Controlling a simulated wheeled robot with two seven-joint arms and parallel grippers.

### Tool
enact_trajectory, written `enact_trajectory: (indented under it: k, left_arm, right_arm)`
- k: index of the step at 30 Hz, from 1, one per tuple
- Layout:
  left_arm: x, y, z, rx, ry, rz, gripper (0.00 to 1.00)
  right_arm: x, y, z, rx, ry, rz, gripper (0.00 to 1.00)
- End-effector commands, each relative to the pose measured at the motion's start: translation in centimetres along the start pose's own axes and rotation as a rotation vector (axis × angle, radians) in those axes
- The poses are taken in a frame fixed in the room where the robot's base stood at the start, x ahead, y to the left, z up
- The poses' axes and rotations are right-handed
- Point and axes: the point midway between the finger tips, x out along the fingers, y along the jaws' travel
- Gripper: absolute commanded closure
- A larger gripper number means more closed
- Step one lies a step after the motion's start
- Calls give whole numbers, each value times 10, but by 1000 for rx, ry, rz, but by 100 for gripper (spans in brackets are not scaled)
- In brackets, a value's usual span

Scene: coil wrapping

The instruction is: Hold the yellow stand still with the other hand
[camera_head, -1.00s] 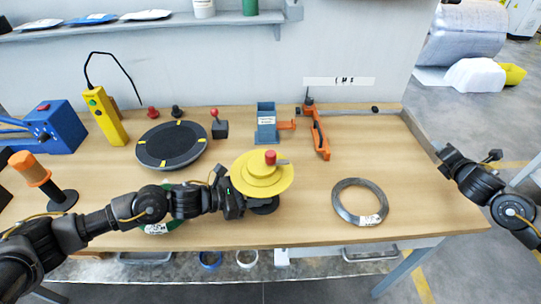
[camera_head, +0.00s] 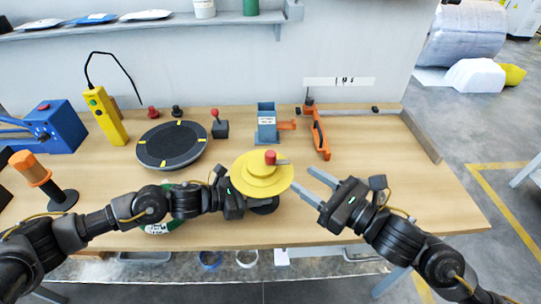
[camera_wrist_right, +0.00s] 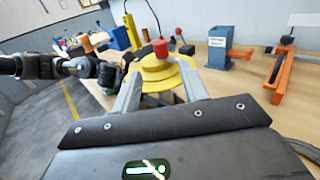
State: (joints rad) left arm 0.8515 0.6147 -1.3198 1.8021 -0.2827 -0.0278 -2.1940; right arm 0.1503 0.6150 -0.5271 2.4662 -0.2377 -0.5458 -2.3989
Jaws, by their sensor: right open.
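The yellow stand (camera_head: 254,180) has stacked round yellow discs, a red knob on top and a dark base, and stands upright near the table's front edge. It also shows in the right wrist view (camera_wrist_right: 160,72). My left gripper (camera_head: 236,196) is at the stand's left side, close against it; its fingertips are hidden, so I cannot tell whether it grips. My right gripper (camera_head: 301,178) is open and empty just right of the stand, its two fingers pointing at the discs. In the right wrist view the stand appears between and beyond the fingers.
A dark round turntable (camera_head: 171,146) lies behind left. A blue dispenser (camera_head: 267,124) and an orange tool (camera_head: 319,135) stand at the back. A green ring (camera_head: 163,226) lies partly under my left arm. The table's right part (camera_head: 430,195) is clear.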

Motion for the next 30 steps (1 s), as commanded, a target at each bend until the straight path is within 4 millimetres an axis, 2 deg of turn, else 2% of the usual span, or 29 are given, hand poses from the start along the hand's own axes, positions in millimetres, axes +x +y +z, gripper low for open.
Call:
enact_trajectory:
  k: [5,12,18,24,30]
  left_arm:
    - [0,0,0,0,0,-1,81]
    - [0,0,0,0,0,0,81]
    - [0,0,0,0,0,0,81]
    - [0,0,0,0,0,0,81]
    - [0,0,0,0,0,0,81]
  right_arm:
    - [27,0,1,2,-2,0,56]
    - [75,-1,0,4,-1,-1,56]
    - [103,-1,0,3,0,-2,56]
    - [115,-1,0,2,1,-1,56]
    - [116,-1,0,1,2,-1,56]
